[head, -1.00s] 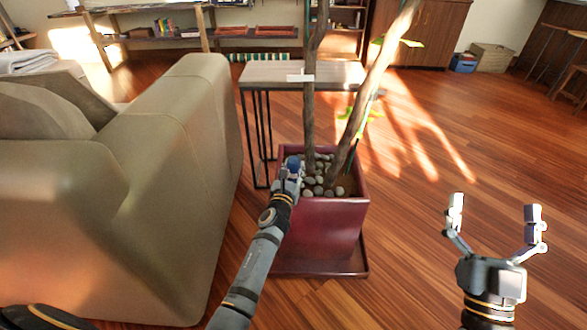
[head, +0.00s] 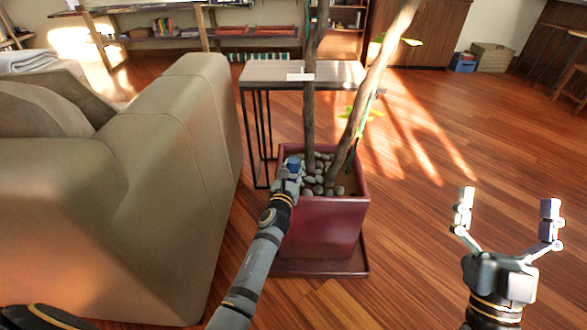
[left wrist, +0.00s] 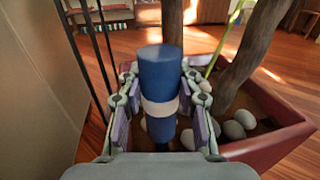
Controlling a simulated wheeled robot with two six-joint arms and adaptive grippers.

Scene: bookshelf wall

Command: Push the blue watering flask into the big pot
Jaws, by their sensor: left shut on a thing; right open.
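The blue watering flask (left wrist: 160,75) has a pale band around its middle and stands between the fingers of my left gripper (left wrist: 160,105) in the left wrist view. My left gripper is shut on it. In the head view my left gripper (head: 292,172) is at the left rim of the big pot, and only a little blue of the flask shows. The flask's lower end is mostly hidden. The big pot (head: 318,228) is dark red and square, with soil, grey stones and two trunks. My right gripper (head: 508,222) is open and empty over the floor at the right.
A beige sofa (head: 165,160) stands left of the pot. A small table (head: 265,72) with thin black legs is behind it. The pot stands on a red saucer (head: 320,268). The wooden floor (head: 430,150) to the right is clear.

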